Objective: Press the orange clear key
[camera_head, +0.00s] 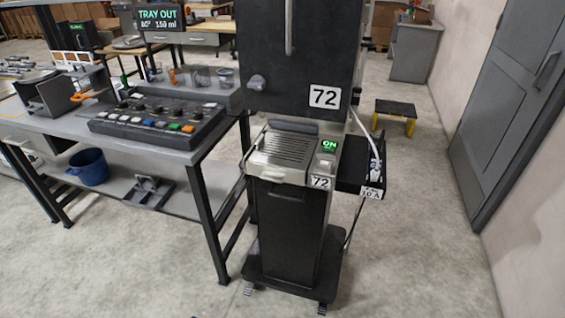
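An orange key (188,129) sits at the right end of the front row of coloured keys on a dark control panel (205,137). White, blue and green keys lie to its left in the same row. Any lettering on the orange key is too small to read. The panel lies on a grey workbench (190,155), near its right front edge. Nothing covers the orange key. Neither of my grippers is in view.
A tall dark machine marked 72 (300,75) stands right of the bench on a wheeled base. A blue bucket (89,168) sits on the bench's lower shelf. A display (161,18) reads TRAY OUT, 80°, 150 ml. The floor in front is clear.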

